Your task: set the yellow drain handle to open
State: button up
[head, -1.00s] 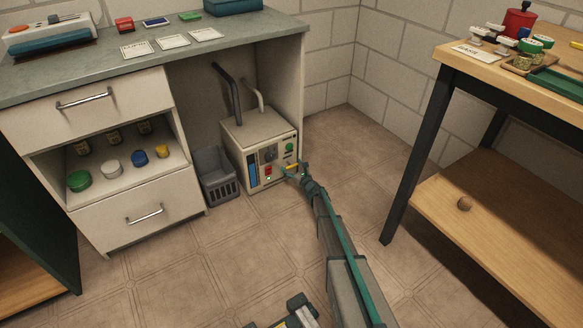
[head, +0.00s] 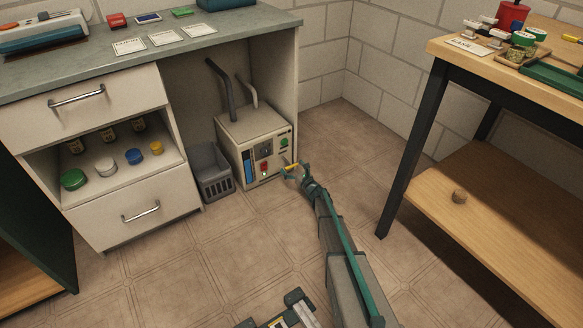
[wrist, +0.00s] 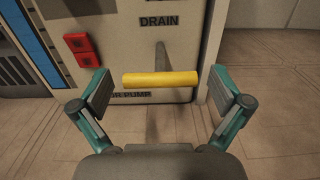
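The yellow drain handle (wrist: 160,79) is a short bar lying level across the wrist view. It sits on a grey stem below the DRAIN label on the front of the pale pump box (head: 252,122). In the head view the handle (head: 290,166) shows small at the box's lower right. My gripper (wrist: 168,92) is open, with one finger beyond each end of the bar. Gaps show between the fingers and the bar ends, and nothing is held. In the head view my gripper (head: 294,172) is at the front of the box, partly overlapping the handle.
A red switch (wrist: 82,48) is left of the handle, near my left finger. A grey basket (head: 213,176) stands left of the box, under the counter (head: 95,62). A wooden table (head: 437,49) with a lower shelf stands at right. The floor between is clear.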

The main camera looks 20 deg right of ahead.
jog(key=v, duration=1.2)
dwell(0.5)
